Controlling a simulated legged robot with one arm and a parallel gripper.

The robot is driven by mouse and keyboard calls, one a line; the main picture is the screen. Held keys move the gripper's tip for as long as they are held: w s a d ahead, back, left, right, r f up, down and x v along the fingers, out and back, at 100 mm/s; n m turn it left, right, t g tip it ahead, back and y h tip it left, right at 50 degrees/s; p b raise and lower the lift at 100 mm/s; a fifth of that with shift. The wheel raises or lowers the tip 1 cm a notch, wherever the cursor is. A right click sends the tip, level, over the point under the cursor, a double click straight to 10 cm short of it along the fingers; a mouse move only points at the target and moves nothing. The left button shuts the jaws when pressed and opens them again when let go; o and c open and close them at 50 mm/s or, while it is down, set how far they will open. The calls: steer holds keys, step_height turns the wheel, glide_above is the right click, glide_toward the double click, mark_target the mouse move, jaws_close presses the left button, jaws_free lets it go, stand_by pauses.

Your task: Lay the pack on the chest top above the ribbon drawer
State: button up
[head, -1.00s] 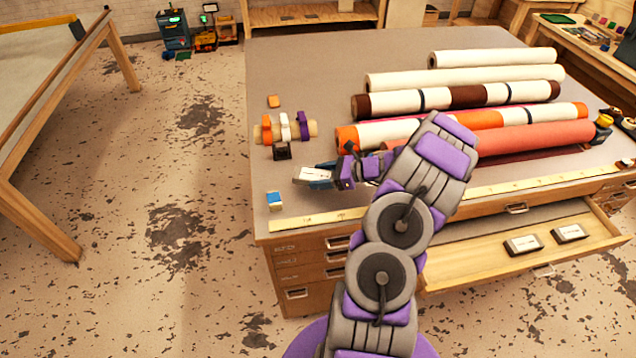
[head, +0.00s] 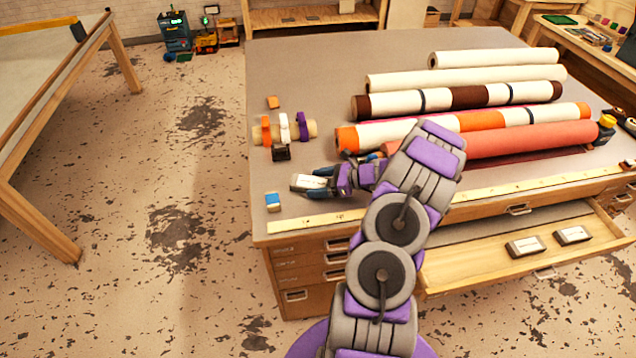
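The pack (head: 307,183), a small dark block with a white label, lies flat at the left front of the chest top (head: 345,70), apparently resting on it. My gripper (head: 321,183) reaches in from the right, low over the top. Its two dark fingers stand apart on the far and near sides of the pack's right end and look spread. Whether they still touch it is too small to tell. Small drawers (head: 297,295) are in the chest's front below; their labels are unreadable. Which is the ribbon drawer, I cannot tell.
A wide drawer (head: 463,272) stands open at the right with two similar packs (head: 525,246) inside. Foil rolls (head: 470,95) lie behind my arm. A yellow ruler (head: 300,222) runs along the front edge. A blue-white block (head: 273,202) and a ringed roll (head: 285,130) are nearby.

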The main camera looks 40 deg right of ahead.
mark_target(366, 195)
steer(key=shift+o, duration=0.2)
steer(key=shift+d, duration=0.1)
steer(key=shift+d+r, duration=0.1)
steer(key=shift+d, duration=0.05)
steer(key=s+d, duration=0.2)
steer(key=s, duration=0.2)
steer(key=s+d+p, duration=0.1)
steer(key=s+d, duration=0.2)
steer(key=s, duration=0.1)
steer(key=s+d+r+p, duration=0.1)
steer(key=s+d, duration=0.2)
steer(key=s, duration=0.1)
steer(key=shift+d, duration=0.2)
steer(key=shift+w, duration=0.1)
